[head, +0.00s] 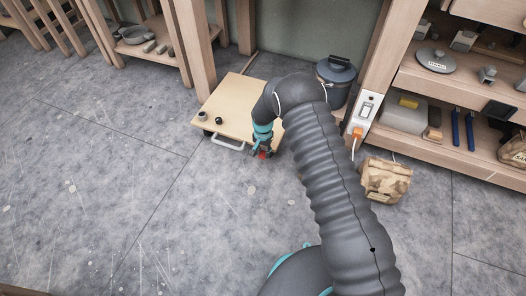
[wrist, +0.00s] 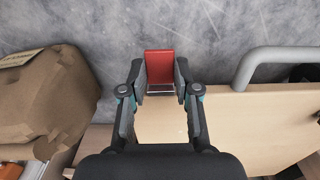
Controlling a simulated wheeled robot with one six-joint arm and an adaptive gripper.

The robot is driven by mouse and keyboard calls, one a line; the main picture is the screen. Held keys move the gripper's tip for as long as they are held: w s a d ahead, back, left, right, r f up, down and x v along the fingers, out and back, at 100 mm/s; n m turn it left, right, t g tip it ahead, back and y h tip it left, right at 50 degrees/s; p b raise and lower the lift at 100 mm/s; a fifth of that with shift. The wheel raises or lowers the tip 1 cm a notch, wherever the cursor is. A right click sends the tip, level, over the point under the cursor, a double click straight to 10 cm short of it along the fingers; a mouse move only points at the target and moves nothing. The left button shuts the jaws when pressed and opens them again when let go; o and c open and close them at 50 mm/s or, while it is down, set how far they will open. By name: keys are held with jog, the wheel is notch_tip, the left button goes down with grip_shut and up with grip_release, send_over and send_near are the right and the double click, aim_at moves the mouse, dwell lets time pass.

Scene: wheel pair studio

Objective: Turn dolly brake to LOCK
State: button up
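The dolly (head: 226,110) is a low, pale wooden board on the floor, with a light bar handle (head: 229,143) at its front edge. The brake lever (wrist: 160,66) is a red flap on a metal bracket at the dolly's edge; a bit of its red shows below my gripper in the head view (head: 263,155). My gripper (wrist: 161,79) points down at the lever, one finger on each side of it. The fingers are close along the lever's sides; whether they press on it is unclear. No LOCK marking is readable.
A brown paper bag (wrist: 45,95) is left of my gripper in the wrist view; it also shows in the head view (head: 386,179). A dark lidded pot (head: 337,80) stands behind the dolly. Wooden shelving (head: 440,85) is at right. The floor (head: 120,180) at left is clear.

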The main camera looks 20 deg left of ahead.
jog(key=shift+s+f, duration=0.1)
grip_shut()
jog(key=shift+f+t+b, duration=0.25)
jog(key=shift+t+b, duration=0.35)
jog(key=shift+b, duration=0.25)
jog(key=b, duration=0.2)
jog(key=shift+s+f+t+b, duration=0.1)
jog(key=shift+f+t+b, duration=0.15)
jog(key=shift+t+b, duration=0.55)
jog(key=shift+b, duration=0.75)
jog(key=shift+s+d+t+b, duration=0.15)
jog(key=shift+t+b, duration=0.65)
jog(key=shift+b, duration=0.65)
jog(key=o, duration=1.1)
grip_release()
jog(key=shift+c, duration=0.2)
jog(key=shift+s+a+r, duration=0.1)
jog(key=shift+a, duration=0.1)
